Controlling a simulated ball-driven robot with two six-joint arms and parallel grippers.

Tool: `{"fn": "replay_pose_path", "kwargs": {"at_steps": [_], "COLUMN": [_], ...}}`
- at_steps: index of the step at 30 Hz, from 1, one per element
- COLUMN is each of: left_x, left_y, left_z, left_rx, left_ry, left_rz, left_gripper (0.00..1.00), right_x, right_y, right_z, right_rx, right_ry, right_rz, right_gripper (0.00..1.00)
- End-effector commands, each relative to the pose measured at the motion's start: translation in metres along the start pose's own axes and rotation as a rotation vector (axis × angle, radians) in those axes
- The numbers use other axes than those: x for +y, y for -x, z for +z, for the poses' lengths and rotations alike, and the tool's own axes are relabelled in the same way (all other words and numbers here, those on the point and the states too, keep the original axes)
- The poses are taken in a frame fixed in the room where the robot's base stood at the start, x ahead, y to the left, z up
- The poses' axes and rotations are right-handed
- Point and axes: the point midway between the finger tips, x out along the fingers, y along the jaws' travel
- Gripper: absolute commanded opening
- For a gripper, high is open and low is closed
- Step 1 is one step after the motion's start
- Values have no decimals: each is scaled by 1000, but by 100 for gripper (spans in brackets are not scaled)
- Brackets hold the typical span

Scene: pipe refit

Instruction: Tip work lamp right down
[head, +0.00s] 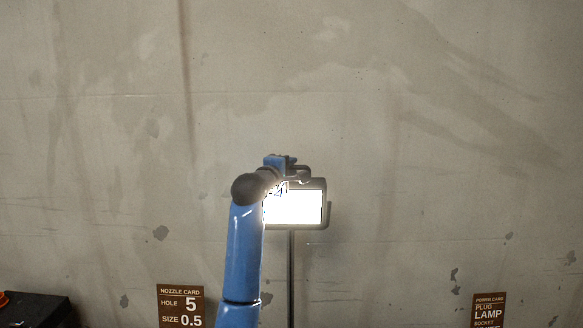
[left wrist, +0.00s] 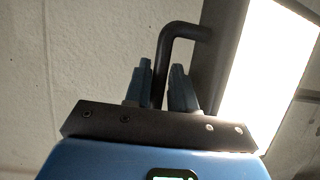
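The work lamp (head: 293,207) stands upright on a thin dark pole in the middle of the head view, its panel lit bright white. Its lit face and dark housing also show at the right of the left wrist view (left wrist: 262,75). A bent black handle (left wrist: 185,30) comes off the housing. My left gripper (head: 292,172) is at the lamp's upper edge. In the wrist view my left fingers (left wrist: 161,78) stand on either side of the handle, close against it, and look shut on it. My right gripper is not in view.
A concrete wall fills the background. A brown nozzle card (head: 180,306) is at the lower left and a brown power card (head: 489,311) at the lower right. A dark box (head: 35,310) sits in the lower left corner. The space right of the lamp looks clear.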

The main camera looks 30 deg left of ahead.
Motion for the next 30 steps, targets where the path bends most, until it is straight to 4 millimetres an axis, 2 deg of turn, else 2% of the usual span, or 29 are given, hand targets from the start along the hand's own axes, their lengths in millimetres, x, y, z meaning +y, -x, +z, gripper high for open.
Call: {"fn": "replay_pose_path", "kwargs": {"at_steps": [6,16,21,30], "left_x": [0,0,0,0], "left_y": [-13,-15,-15,-15], "left_z": [0,0,0,0], "left_rx": [0,0,0,0], "left_ry": [0,0,0,0], "left_rz": [0,0,0,0], "left_gripper": [24,24,0,0], "right_x": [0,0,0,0], "right_y": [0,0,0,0], "right_z": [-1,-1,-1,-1], "right_rx": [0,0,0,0], "right_ry": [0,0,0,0], "right_rz": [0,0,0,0], "right_gripper": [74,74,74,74]}}
